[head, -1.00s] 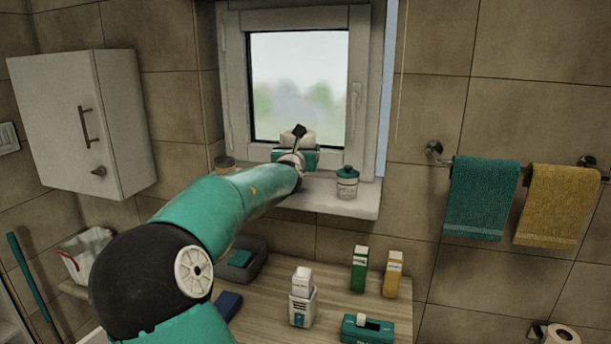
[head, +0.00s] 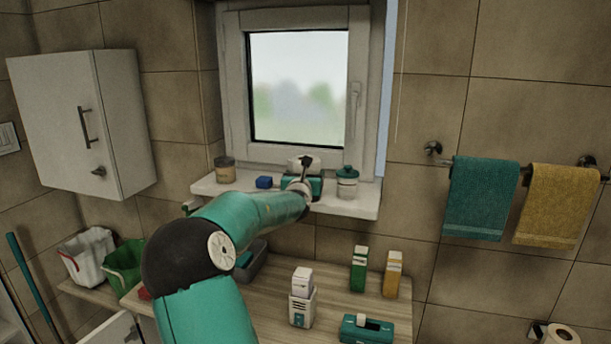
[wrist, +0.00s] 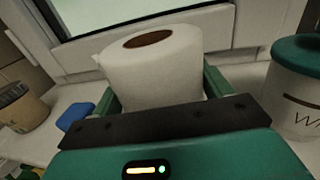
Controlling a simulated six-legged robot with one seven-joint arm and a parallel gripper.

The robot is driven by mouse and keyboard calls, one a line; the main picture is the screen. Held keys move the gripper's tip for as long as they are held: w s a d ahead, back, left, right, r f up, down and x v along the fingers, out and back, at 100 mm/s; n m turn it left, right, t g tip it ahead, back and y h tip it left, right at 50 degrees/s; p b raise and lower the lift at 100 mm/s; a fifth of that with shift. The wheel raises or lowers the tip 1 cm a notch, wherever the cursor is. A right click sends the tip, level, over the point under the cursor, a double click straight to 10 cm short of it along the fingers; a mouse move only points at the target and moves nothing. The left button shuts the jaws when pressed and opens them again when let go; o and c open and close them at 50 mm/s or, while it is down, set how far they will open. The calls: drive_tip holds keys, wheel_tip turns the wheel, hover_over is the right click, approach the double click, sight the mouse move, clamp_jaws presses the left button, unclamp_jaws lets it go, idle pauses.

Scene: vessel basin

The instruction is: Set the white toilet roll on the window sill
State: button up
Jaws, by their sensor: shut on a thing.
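The white toilet roll (wrist: 152,75) stands upright between the two green fingers of my gripper (wrist: 160,92) in the wrist view. In the head view the roll (head: 305,163) shows just above my gripper (head: 302,184), at the window sill (head: 360,205). My gripper is shut on the roll. The roll's lower part is hidden behind the gripper body, so I cannot tell whether it touches the sill.
A jar with a teal lid (head: 347,183) stands close to the right of my gripper. A blue block (head: 264,182) and a brown jar (head: 225,169) stand to the left on the sill. The window (head: 297,90) rises behind. Several boxes and containers are on the counter (head: 340,290) below.

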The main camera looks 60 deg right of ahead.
drive_tip(key=shift+f, duration=0.15)
drive_tip(key=o, duration=1)
drive_tip(key=shift+r, duration=0.2)
drive_tip(key=shift+v, duration=6)
